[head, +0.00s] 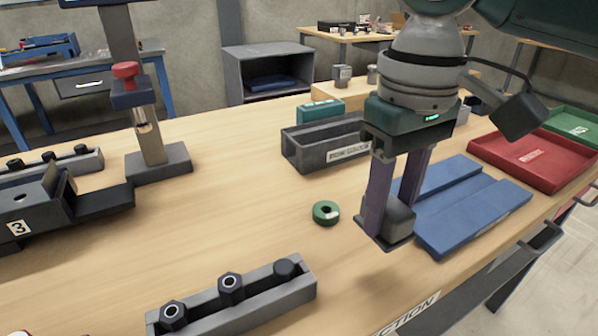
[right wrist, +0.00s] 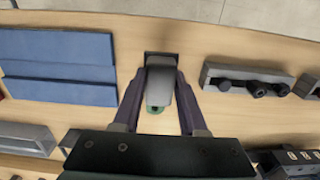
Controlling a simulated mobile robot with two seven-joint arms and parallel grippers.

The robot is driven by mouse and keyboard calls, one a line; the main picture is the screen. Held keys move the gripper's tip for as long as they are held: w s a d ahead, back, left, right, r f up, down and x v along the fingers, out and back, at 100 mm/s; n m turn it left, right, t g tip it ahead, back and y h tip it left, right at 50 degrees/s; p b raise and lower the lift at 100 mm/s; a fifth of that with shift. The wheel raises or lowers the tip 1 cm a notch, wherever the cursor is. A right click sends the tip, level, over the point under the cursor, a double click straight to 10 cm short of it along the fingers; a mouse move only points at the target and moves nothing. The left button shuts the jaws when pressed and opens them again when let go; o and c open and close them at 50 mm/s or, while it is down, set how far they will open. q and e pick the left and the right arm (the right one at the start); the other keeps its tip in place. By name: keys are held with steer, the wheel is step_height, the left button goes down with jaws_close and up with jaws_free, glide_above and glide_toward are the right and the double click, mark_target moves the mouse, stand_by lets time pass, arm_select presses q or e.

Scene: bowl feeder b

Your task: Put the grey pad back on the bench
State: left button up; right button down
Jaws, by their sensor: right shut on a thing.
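My right gripper (head: 398,215) points down over the front part of the wooden bench (head: 260,215). Its two fingers are shut on the grey pad (head: 399,222), a small block with a darker lower part. In the right wrist view the grey pad (right wrist: 161,84) sits between the fingertips. I cannot tell for sure whether its underside touches the bench or hangs just above it. My left gripper is not in view.
A green ring (head: 326,212) lies left of the pad. A blue grooved block (head: 473,212) is close on the right. A grey bin (head: 293,150) stands behind, a red tray (head: 520,163) further right. A rail with dark nuts (head: 240,307) is at front left. Bench left of the ring is clear.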

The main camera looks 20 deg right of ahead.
mark_target(375, 272)
steer(key=shift+f+b, duration=0.6)
steer(key=shift+f, duration=3)
steer(key=shift+f, duration=0.15)
steer(key=shift+c, duration=2.2)
jaws_free()
